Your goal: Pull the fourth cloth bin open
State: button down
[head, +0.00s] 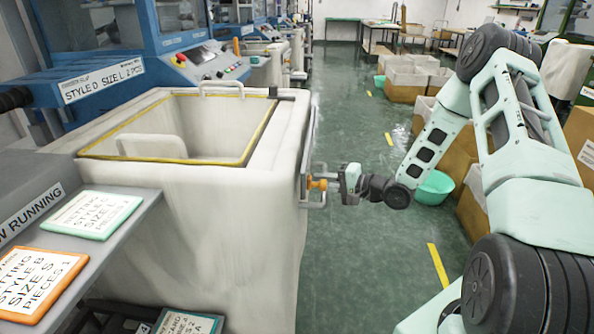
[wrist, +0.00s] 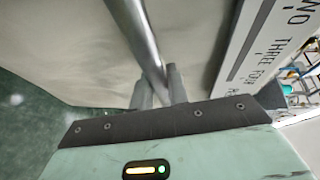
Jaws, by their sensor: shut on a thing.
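A large pale cloth bin (head: 200,220) with a yellow-edged open top stands in the left foreground of the head view, beside the blue machine. A metal bar handle (head: 308,150) runs down its right side. My gripper (head: 322,184) is at that handle's lower part, reaching in from the right. In the wrist view the round bar handle (wrist: 138,32) passes between my two fingers (wrist: 160,88), which are shut on it. The pale bin side (wrist: 70,50) fills much of that view behind the bar. The bin's number cannot be read for certain.
Blue knitting machines (head: 110,45) line the left. A grey shelf (head: 130,215) with lettered cards is at lower left. A teal basin (head: 434,187) and cardboard boxes (head: 478,165) stand right, behind my arm. The green aisle floor (head: 365,270) right of the bin is clear.

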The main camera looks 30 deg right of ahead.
jog(key=s+d+p, duration=0.2)
jog(key=s+d, duration=0.2)
jog(key=d, duration=0.2)
jog(key=shift+s, duration=0.2)
jog(key=shift+f, duration=0.1)
jog(key=c, duration=1.4)
grip_release()
jog(key=shift+o, duration=0.2)
jog(key=v, duration=1.7)
jog(key=shift+s+d, duration=0.15)
